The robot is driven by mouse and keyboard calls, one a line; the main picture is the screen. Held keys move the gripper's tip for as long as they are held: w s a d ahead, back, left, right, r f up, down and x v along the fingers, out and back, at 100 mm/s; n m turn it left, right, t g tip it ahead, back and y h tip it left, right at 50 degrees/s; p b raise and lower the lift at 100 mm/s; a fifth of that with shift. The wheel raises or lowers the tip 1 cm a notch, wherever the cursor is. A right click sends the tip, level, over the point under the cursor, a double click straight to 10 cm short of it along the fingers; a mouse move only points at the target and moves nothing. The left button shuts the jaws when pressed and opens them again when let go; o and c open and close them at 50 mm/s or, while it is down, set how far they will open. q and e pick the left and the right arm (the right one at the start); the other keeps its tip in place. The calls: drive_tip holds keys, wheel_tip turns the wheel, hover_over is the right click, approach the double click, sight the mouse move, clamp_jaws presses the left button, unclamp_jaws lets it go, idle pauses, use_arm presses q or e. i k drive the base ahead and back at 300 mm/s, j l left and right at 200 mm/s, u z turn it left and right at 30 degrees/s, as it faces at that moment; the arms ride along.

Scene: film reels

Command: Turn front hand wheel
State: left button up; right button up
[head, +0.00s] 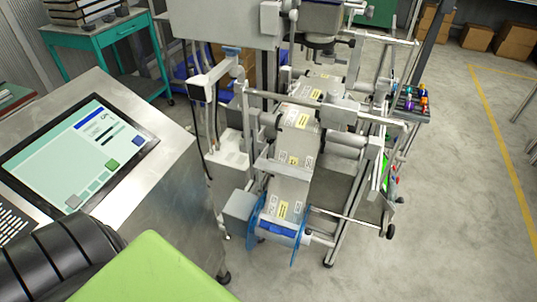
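A grey film machine (288,185) stands in the middle of the head view, with a labelled web running down over its rollers. At its near lower end is a reel with blue flanges (256,232), and a shaft (345,216) runs from there to the right. A small dark knob (390,232) shows near the shaft's right end. I cannot tell which part is the front hand wheel; no wheel is clearly recognisable as it. Neither of my grippers is in view, and nothing is seen touching the machine.
A metal console with a touchscreen (82,150) stands at the left, close to the machine. A teal cart (95,40) is behind it. Several coloured items (412,97) sit on a small shelf at the machine's right. The grey floor (455,200) is clear at the right.

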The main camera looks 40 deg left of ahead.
sight(390, 230)
drive_tip(key=l+u, duration=0.25)
drive_tip(key=l, duration=0.3)
drive_tip(key=l+u, duration=0.25)
drive_tip(key=l, duration=0.35)
drive_tip(key=l+u, duration=0.2)
drive_tip(key=l, duration=0.35)
drive_tip(key=k+l+u, duration=0.25)
drive_tip(key=l, duration=0.25)
drive_tip(key=i+u, duration=0.15)
drive_tip(key=u, duration=0.85)
drive_tip(key=i+l+u, duration=0.15)
drive_tip(key=l+u, duration=1.3)
drive_tip(key=l, duration=0.2)
drive_tip(key=k+l+u, duration=0.2)
drive_tip(key=l+u, duration=0.3)
